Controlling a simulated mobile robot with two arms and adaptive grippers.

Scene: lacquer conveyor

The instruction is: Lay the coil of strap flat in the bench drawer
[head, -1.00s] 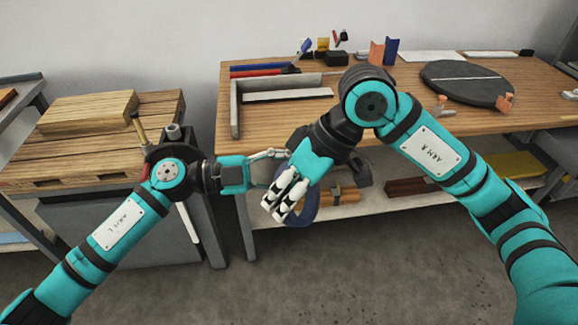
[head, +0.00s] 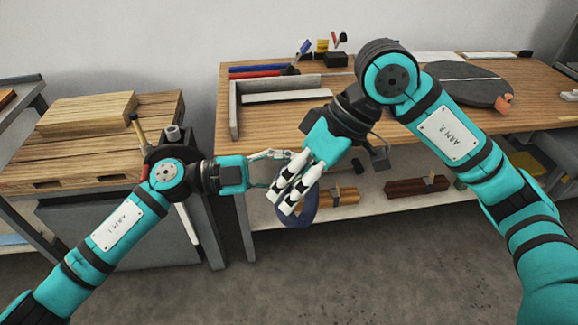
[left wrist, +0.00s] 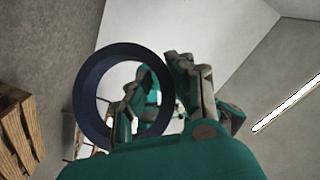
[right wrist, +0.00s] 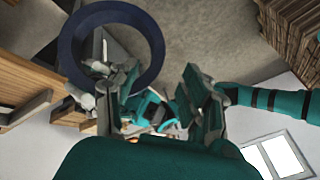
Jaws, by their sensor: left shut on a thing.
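The coil of strap is a dark blue ring (head: 309,208), hanging in front of the long bench in the head view, partly hidden by my right fingers. It shows as a full ring in the left wrist view (left wrist: 84,92) and in the right wrist view (right wrist: 70,45). My left gripper (head: 280,168) is shut on the coil's rim. My right gripper (head: 284,205) is open, its fingers apart right by the coil. In the right wrist view one finger overlaps the ring; whether it touches cannot be told. I cannot make out an open bench drawer.
The long wooden bench (head: 430,120) carries a grey angle frame (head: 234,112) and a dark round disc (head: 470,88). Its lower shelf (head: 375,200) holds wooden blocks (head: 415,186). A slatted wooden bench (head: 85,150) over a grey cabinet (head: 115,225) stands left. The floor in front is clear.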

